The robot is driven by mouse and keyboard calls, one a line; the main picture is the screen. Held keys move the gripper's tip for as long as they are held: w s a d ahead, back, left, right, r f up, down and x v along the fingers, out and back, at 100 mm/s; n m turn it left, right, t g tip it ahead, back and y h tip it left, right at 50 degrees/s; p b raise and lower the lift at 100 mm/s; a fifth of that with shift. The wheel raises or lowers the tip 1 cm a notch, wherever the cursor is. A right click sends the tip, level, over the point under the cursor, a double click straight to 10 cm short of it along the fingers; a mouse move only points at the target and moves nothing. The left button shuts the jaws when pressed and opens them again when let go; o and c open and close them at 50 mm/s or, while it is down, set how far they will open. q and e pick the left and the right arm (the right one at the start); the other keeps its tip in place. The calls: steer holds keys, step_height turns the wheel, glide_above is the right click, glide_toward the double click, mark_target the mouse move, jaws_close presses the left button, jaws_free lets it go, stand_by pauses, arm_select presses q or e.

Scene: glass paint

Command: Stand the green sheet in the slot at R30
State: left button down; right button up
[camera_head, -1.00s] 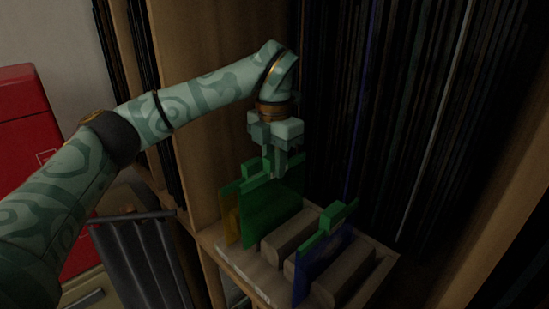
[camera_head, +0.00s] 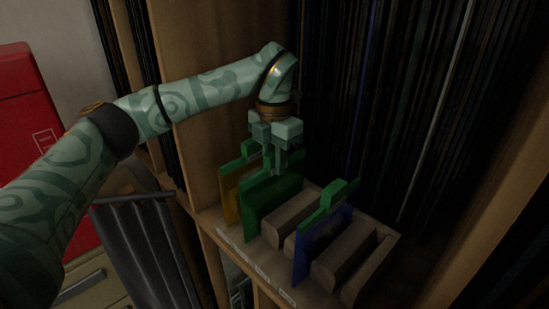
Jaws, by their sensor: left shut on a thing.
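The green sheet (camera_head: 273,204) is upright near the left end of the wooden slotted rack (camera_head: 262,256). It stands between the amber sheet and a bare wooden divider, with its lower part down at the rack. My left gripper (camera_head: 275,170) points down and is shut on the top of the green sheet. From here I cannot tell whether its bottom edge rests on the slot floor. Small labels show along the rack's front edge, too small to read. My right gripper is not in view.
An amber sheet (camera_head: 231,199) stands just left of the green one. A blue sheet (camera_head: 321,246) with a green top grip stands further right between wooden dividers (camera_head: 342,254). Dark upright sheets (camera_head: 400,100) fill the back. A wooden panel (camera_head: 205,150) is at left.

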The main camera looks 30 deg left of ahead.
arm_select(q)
steer(key=shift+f, duration=0.2)
steer(key=c, duration=0.6)
jaws_free()
steer(key=shift+c, duration=0.2)
step_height(320, 180, up, 7)
steer(key=p, duration=0.8)
steer(key=shift+r, duration=0.1)
